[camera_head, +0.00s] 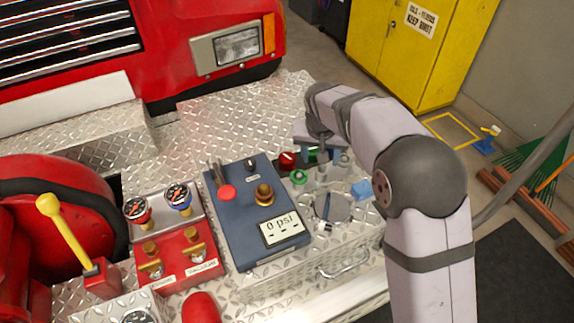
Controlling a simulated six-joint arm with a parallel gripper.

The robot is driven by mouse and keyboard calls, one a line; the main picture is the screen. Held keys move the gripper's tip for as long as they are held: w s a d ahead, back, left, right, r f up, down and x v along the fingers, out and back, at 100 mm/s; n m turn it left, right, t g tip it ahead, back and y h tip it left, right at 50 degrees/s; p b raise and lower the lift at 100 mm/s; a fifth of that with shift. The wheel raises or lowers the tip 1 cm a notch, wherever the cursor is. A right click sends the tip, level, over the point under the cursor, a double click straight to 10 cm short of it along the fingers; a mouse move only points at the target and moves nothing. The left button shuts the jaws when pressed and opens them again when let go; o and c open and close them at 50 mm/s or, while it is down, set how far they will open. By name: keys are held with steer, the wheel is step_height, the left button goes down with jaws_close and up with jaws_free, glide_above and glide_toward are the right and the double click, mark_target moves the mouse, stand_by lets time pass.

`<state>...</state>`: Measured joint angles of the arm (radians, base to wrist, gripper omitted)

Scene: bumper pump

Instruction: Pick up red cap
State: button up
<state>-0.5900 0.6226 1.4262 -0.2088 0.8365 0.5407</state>
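A small red cap-like piece (287,160) sits on the diamond-plate bumper top, just right of the blue control panel. A green round piece (299,177) is close in front of it. My gripper (318,160) is at the end of the arm, just right of the red piece, low over a cluster of small fittings. The fingers are small and partly hidden by the arm and fittings, so their opening is unclear. I cannot tell whether the gripper touches the red piece.
The blue panel (245,225) has a lever with a red knob (227,193), a brass knob and a 0 psi display. A round grey cover (331,207) and a light-blue block (362,190) lie to the right. A red gauge box (180,261) stands left. Bare diamond plate lies behind.

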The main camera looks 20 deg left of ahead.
steer(key=t, duration=0.1)
glide_toward(287, 157)
step_height(287, 157, down, 3)
steer(key=shift+w+d+f+y, duration=0.2)
steer(key=shift+w+f+y, duration=0.1)
steer(key=shift+w+f, duration=0.55)
steer(key=shift+f+p, duration=0.1)
steer(key=shift+p, duration=0.2)
steer(key=shift+p+x, duration=1.35)
steer(key=shift+x, duration=1.1)
steer(key=shift+w+a, duration=0.1)
steer(key=shift+c, duration=0.3)
steer(key=c, duration=0.9)
